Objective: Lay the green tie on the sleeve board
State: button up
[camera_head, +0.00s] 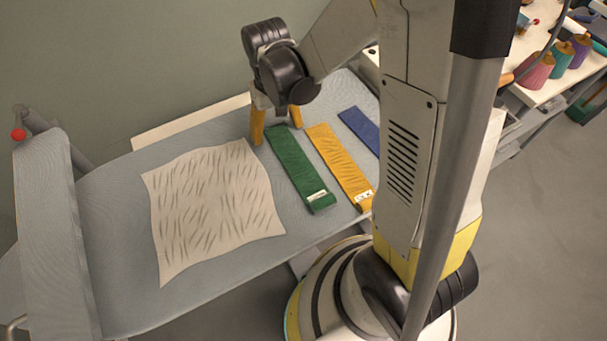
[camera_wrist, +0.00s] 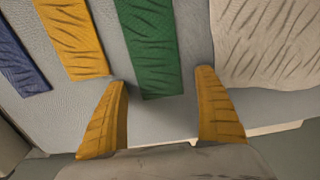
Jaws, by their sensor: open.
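The green tie (camera_head: 298,168) lies flat and folded long on the grey ironing board (camera_head: 115,195), with a small white label at its near end. My gripper (camera_head: 276,122) is over the tie's far end, its yellow fingers apart. In the wrist view my gripper (camera_wrist: 162,82) is open and empty, with the green tie's end (camera_wrist: 152,50) between the lines of the fingers. I cannot tell the exact height of the fingertips. The sleeve board (camera_head: 52,220) appears to be the narrow grey padded board at the left, with nothing on it.
A yellow tie (camera_head: 338,160) and a blue tie (camera_head: 360,130) lie to the right of the green one. A cream patterned cloth (camera_head: 210,205) lies to its left, between it and the sleeve board. Thread cones (camera_head: 538,72) stand on a table at the upper right.

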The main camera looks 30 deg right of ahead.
jog(key=shift+f, duration=0.15)
dwell(0.5)
jog(key=shift+s, duration=0.1)
jog(key=c, duration=1.6)
